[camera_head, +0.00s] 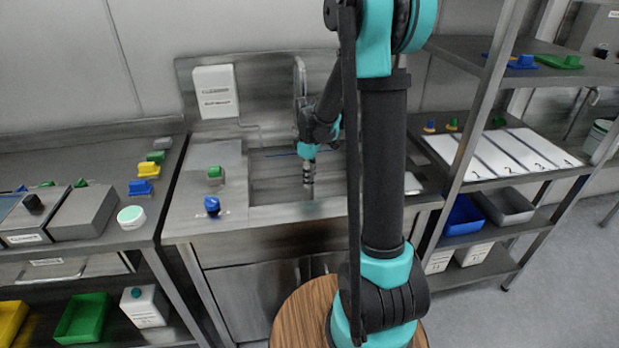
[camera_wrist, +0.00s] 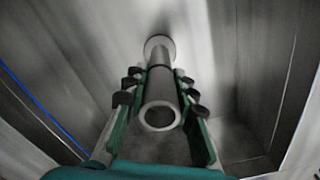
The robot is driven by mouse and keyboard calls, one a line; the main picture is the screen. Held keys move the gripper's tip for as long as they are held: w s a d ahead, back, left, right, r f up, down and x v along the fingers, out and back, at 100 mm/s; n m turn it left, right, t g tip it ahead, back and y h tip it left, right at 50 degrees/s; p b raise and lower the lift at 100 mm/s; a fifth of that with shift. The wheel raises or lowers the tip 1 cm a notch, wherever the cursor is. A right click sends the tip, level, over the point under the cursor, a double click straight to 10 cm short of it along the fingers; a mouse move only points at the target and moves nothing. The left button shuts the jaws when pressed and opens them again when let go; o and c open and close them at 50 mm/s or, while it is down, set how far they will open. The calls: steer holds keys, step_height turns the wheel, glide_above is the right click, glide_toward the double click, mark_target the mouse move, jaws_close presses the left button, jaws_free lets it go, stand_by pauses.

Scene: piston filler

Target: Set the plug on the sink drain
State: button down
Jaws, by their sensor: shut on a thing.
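A grey hollow tube, which I take to be the plug (camera_wrist: 161,88), stands between my fingers in the wrist view, its open end toward the camera. My gripper (camera_wrist: 158,78) is shut on it, with black pads on both sides. A pale round ring (camera_wrist: 158,44) shows at the tube's far end; I cannot tell whether it is the plug's foot or the sink drain, or whether they touch. In the head view my gripper (camera_head: 308,168) points down into the sink basin (camera_head: 270,185). The drain is not clearly visible there.
The basin walls are close around my gripper. A blue-knobbed thing (camera_head: 212,206) and a green-topped thing (camera_head: 215,174) stand on the sink's left ledge. A white dispenser (camera_head: 215,91) hangs behind. A bench with blocks is at left, a shelf rack (camera_head: 475,120) at right.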

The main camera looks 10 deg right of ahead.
stand_by(0.3)
steer(key=c, duration=1.2)
jaws_free()
steer(key=shift+o, duration=0.8)
steer(key=shift+o, duration=1.4)
step_height(320, 180, up, 21)
